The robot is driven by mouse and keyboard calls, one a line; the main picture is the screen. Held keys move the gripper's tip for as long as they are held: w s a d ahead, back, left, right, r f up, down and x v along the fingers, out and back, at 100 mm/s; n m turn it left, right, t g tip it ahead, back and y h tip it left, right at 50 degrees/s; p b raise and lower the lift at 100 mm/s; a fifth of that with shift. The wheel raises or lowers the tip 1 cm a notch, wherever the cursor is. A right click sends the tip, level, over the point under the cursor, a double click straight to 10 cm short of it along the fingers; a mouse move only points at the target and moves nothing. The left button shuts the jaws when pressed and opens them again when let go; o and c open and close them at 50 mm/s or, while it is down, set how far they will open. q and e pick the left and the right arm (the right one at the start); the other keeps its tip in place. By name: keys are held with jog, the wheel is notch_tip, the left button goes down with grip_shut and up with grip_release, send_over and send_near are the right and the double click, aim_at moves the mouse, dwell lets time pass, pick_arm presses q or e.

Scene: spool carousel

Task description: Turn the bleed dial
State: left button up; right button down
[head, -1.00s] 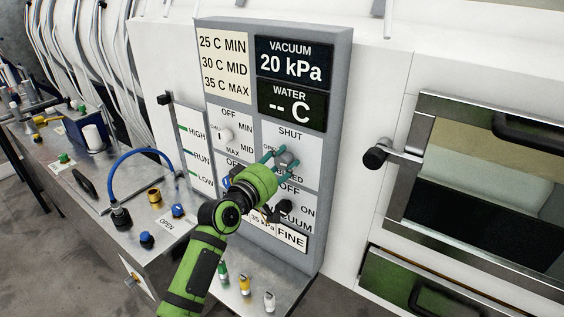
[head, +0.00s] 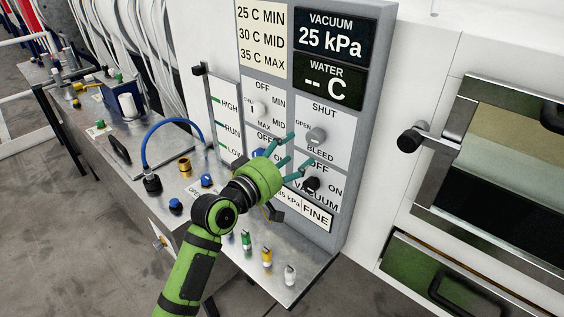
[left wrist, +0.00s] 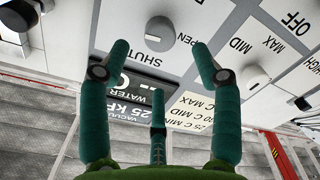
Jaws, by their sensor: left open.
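The bleed dial (head: 317,137) is a grey knob on the panel between the words SHUT, OPEN and BLEED. My left gripper (head: 293,150) is open and empty, its teal fingers pointing at the panel. In the head view its fingertips are just left of and below the dial, apart from it. In the left wrist view the dial (left wrist: 160,32) shows ahead, between and beyond the two upper fingertips of the gripper (left wrist: 160,58). The vacuum display (head: 331,36) reads 25 kPa; the water display (head: 328,86) shows dashes. My right gripper is not in view.
A black vacuum knob (head: 312,184) sits just below the dial, and a white knob (head: 259,109) to its left. A lever slide (head: 223,122) stands left of the panel. Coloured small valves (head: 267,256) stand on the metal shelf below. A door handle (head: 411,140) juts out right.

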pick_arm(q)
jog(key=v, duration=0.3)
jog(key=shift+s+a, duration=0.15)
jog(key=shift+s, duration=0.05)
